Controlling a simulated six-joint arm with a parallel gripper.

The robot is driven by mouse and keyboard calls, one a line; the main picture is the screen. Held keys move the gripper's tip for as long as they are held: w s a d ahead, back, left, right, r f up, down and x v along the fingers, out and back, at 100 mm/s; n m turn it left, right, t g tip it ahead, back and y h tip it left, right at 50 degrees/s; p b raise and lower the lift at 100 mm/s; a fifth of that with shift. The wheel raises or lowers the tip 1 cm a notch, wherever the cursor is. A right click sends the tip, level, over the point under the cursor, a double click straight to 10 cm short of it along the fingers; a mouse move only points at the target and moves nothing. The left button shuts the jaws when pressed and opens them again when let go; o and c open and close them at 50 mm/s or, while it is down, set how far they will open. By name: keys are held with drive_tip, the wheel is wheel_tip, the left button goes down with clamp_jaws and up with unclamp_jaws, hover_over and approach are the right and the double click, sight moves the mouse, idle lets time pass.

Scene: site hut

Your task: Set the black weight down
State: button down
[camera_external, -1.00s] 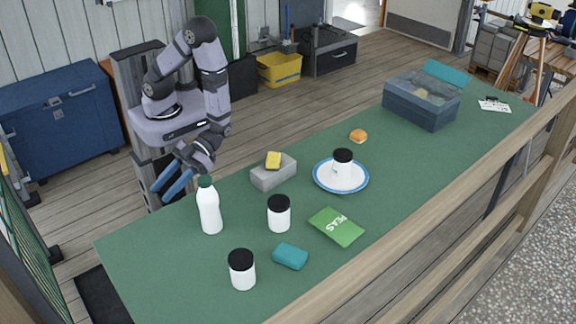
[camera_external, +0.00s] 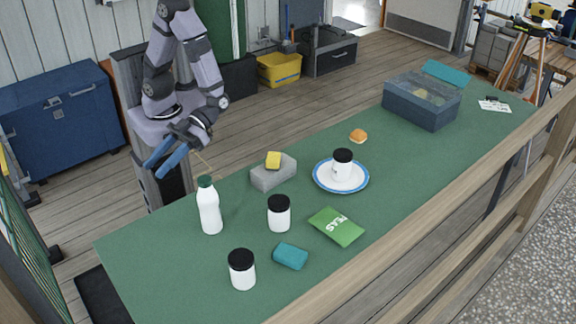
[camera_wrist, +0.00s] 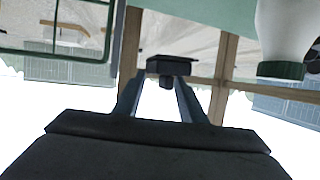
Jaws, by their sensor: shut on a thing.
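A small black weight (camera_wrist: 170,65) shows between the tips of my gripper's fingers in the wrist view. My gripper (camera_wrist: 167,84) is shut on it. In the external view my gripper (camera_external: 158,170), with blue fingers, is in the air beyond the far left edge of the green table (camera_external: 150,255). The weight cannot be made out in that view. A thin yellowish line runs from near the gripper toward the bottle; I cannot tell what it is.
A white bottle (camera_external: 209,210) stands nearest the gripper. Jars (camera_external: 279,215) (camera_external: 242,271), a grey block with a yellow piece (camera_external: 273,160), a plate (camera_external: 325,183) bearing a jar, a green packet (camera_external: 337,226), a teal item (camera_external: 290,256) and an open bin (camera_external: 420,105) occupy the table.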

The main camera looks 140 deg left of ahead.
wheel_tip(320, 180, up, 10)
drive_tip(key=w+a+f+n+t+y+b, duration=0.1)
drive_tip(key=w+a+n+t+y+b, duration=0.45)
drive_tip(key=a, duration=0.85)
drive_tip(key=w+a+f+n+t+y+b, duration=0.1)
drive_tip(key=w+a+n+t, duration=0.25)
drive_tip(key=w+a, duration=0.85)
drive_tip(key=s+a+r+n+t+y+b, duration=0.1)
drive_tip(key=s+a+n+y+b, duration=0.2)
drive_tip(key=a, duration=0.9)
drive_tip(key=s+a+n+y+b, duration=0.1)
drive_tip(key=s+a+n+y, duration=0.3)
drive_tip(key=a, duration=0.9)
drive_tip(key=s+a+r+n+t+y+b, duration=0.1)
drive_tip(key=s+a+n+y+b, duration=0.25)
drive_tip(key=a, duration=0.85)
drive_tip(key=shift+m+y, duration=0.55)
drive_tip(key=shift+y, duration=0.05)
drive_tip(key=shift+s+a+f, duration=0.1)
drive_tip(key=shift+s+f, duration=0.2)
drive_tip(key=shift+f, duration=4.3)
drive_tip(key=shift+s+a+f, duration=0.1)
drive_tip(key=shift+s+f, duration=0.25)
drive_tip(key=shift+f, duration=4.25)
drive_tip(key=shift+s+a+f, duration=0.1)
drive_tip(key=shift+s+f, duration=0.2)
drive_tip(key=shift+f, duration=4.3)
